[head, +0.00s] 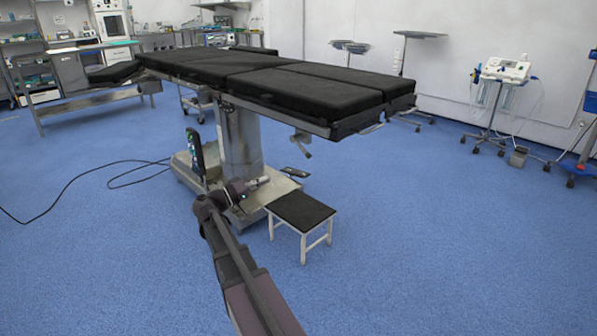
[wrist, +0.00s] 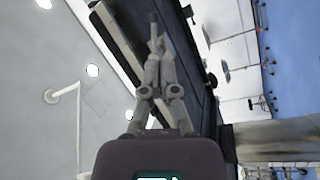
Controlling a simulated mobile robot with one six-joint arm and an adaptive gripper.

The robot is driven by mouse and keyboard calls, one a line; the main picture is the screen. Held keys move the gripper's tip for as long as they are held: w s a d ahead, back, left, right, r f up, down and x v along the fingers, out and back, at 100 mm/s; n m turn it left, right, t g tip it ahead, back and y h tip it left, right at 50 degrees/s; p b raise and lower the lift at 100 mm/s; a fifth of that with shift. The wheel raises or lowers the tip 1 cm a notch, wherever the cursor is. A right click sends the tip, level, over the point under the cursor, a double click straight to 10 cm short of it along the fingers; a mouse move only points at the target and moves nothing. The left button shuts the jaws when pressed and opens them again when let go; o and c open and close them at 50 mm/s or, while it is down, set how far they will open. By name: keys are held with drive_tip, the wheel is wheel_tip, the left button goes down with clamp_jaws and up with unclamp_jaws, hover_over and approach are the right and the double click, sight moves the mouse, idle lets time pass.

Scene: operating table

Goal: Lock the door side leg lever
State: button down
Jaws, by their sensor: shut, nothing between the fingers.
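The operating table (head: 310,94) has black pads and stands on a metal column in the head view. A small grey lever-like handle (head: 302,144) hangs below its near side rail, and a thin loop handle (head: 371,128) is under the right end. I cannot tell for sure which is the door side leg lever. In the wrist view my gripper (wrist: 156,40) has its fingers together and holds nothing. The table's dark underside and edge rail (wrist: 118,42) show behind the fingers, with no lever clearly visible there. I cannot tell whether the fingertips touch the table.
A black-topped step stool (head: 300,211) stands on the blue floor right of the table base (head: 190,172). A black cable (head: 75,182) lies on the floor at left. A wheeled device stand (head: 492,110) is at the right. The floor right of the stool is clear.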

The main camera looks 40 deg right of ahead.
drive_tip(key=f+h+b, duration=0.1)
drive_tip(key=b, duration=0.1)
drive_tip(key=w+d+m+g+h+b, duration=0.1)
drive_tip(key=b, duration=0.1)
drive_tip(key=w+f+h+b, duration=0.1)
drive_tip(key=b, duration=0.2)
drive_tip(key=shift+d+f+m+g, duration=0.25)
drive_tip(key=shift+f+m+g, duration=0.05)
drive_tip(key=shift+g, duration=0.1)
drive_tip(key=shift+r, duration=0.1)
drive_tip(key=p+x, duration=0.7)
drive_tip(key=x, duration=0.7)
